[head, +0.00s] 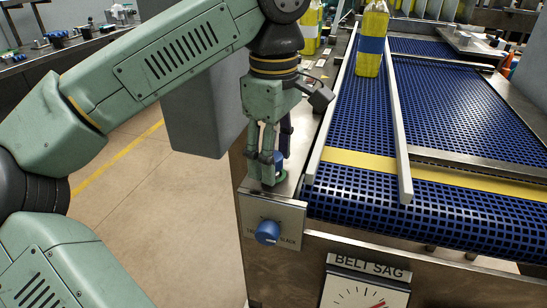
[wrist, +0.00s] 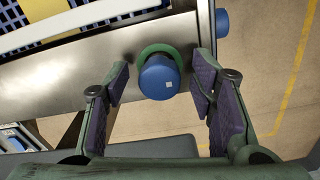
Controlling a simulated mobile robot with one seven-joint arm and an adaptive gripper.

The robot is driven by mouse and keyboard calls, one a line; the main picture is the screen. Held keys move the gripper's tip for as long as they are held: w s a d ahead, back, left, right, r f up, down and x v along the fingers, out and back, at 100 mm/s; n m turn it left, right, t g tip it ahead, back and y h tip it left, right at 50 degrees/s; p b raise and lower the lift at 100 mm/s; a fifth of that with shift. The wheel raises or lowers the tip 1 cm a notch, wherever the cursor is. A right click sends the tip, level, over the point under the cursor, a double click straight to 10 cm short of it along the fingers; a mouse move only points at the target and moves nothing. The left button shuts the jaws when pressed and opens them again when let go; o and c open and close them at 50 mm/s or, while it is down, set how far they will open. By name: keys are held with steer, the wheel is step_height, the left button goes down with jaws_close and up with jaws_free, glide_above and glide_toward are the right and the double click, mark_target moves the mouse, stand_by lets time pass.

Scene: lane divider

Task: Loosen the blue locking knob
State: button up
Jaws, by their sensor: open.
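A blue knob (wrist: 158,77) with a green collar (wrist: 160,50) stands on the steel corner plate of the conveyor. In the head view this upper knob (head: 279,159) is partly hidden by my gripper (head: 270,165). In the wrist view my gripper (wrist: 163,72) is open, one finger on each side of this knob, with a gap visible on both sides. A second blue knob (head: 267,232) sits on the front plate below, beside the printed word SLACK; part of it shows in the wrist view (wrist: 222,22). Which knob is the locking one is not labelled legibly.
The blue mesh belt (head: 352,188) and a metal lane divider (head: 399,135) lie right of my gripper. A yellow bottle with a blue band (head: 372,25) stands on the belt. A BELT SAG gauge (head: 365,290) is below. A grey block (head: 195,110) is to the left; floor is open there.

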steer(key=shift+f, duration=0.4)
steer(key=shift+c, duration=0.2)
steer(key=c, duration=1.1)
steer(key=shift+c, duration=0.2)
